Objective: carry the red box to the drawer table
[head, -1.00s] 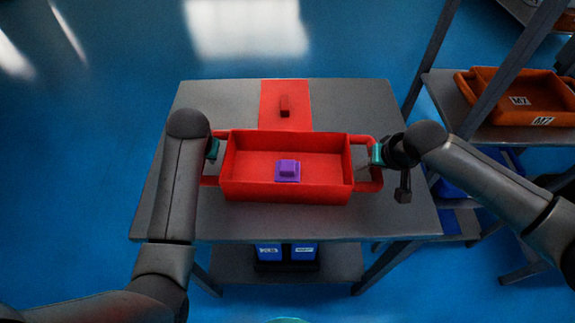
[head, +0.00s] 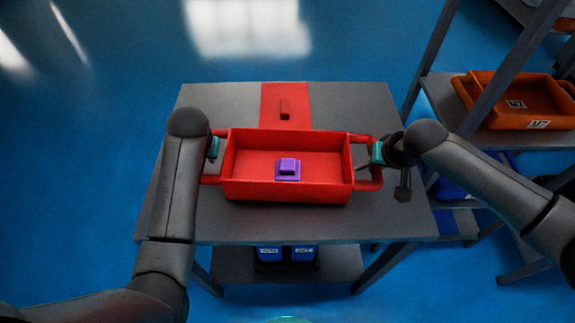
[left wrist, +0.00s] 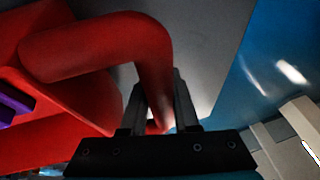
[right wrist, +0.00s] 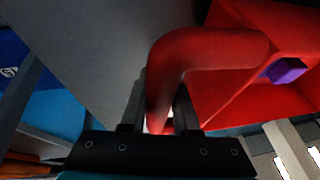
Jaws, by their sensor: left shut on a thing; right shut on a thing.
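The red box (head: 260,190) is an open tray with a loop handle at each end, level over the grey table (head: 350,102). A purple block (head: 288,170) lies in it. My left gripper (head: 211,152) is shut on the box's left handle, whose red bar also shows between the fingers in the left wrist view (left wrist: 158,112). My right gripper (head: 371,154) is shut on the right handle, seen between the fingers in the right wrist view (right wrist: 160,108). The gap between box and tabletop is hard to judge. I cannot identify a drawer table.
Blue floor (head: 80,110) is open at the left and back.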

